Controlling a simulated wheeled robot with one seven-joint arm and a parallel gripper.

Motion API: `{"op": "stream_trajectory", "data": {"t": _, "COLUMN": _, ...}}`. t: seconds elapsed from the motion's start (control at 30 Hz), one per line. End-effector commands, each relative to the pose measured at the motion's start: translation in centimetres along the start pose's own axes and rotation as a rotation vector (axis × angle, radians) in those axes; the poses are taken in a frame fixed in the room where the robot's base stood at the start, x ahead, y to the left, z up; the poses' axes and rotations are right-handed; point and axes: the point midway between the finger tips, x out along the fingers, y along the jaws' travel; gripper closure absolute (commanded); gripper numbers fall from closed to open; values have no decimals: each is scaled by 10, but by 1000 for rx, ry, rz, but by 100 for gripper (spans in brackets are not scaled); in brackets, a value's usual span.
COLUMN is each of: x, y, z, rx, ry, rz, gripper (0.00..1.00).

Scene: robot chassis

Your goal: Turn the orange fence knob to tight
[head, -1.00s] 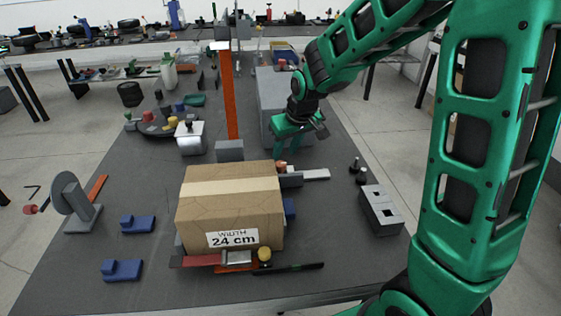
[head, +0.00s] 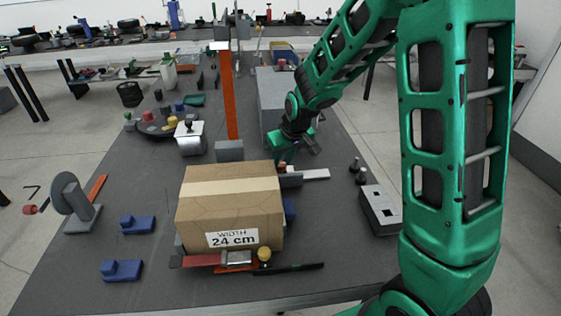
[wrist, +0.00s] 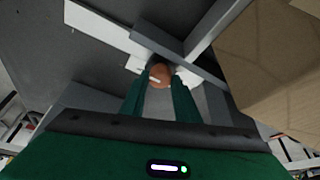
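The orange fence knob (wrist: 160,74) shows in the wrist view as a round orange-brown cap with a pale mark across it. It sits on a grey and white fence fitting. My gripper (wrist: 161,80) has its two green fingers apart, one on each side of the knob, with the tips close to its sides. I cannot tell whether they touch it. In the head view my gripper (head: 280,157) points down just behind the cardboard box (head: 228,208), which is labelled "WIDTH 24 cm". The knob is mostly hidden there.
The box also fills the right of the wrist view (wrist: 275,60). A tall orange post (head: 229,95) stands left of my gripper. A grey block (head: 380,210) lies to the right, and blue blocks (head: 138,224) lie to the left. The right rear table is fairly clear.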

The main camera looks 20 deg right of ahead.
Motion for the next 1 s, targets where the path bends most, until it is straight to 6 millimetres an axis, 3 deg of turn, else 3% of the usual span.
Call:
{"op": "stream_trajectory", "data": {"t": 0.47, "x": 0, "y": -1, "z": 0, "rx": 102, "ry": -1, "rz": 44, "gripper": 94}}
{"op": "stream_trajectory", "data": {"t": 1.0, "x": 1, "y": -5, "z": -2, "rx": 545, "ry": -1, "rz": 227, "gripper": 94}}
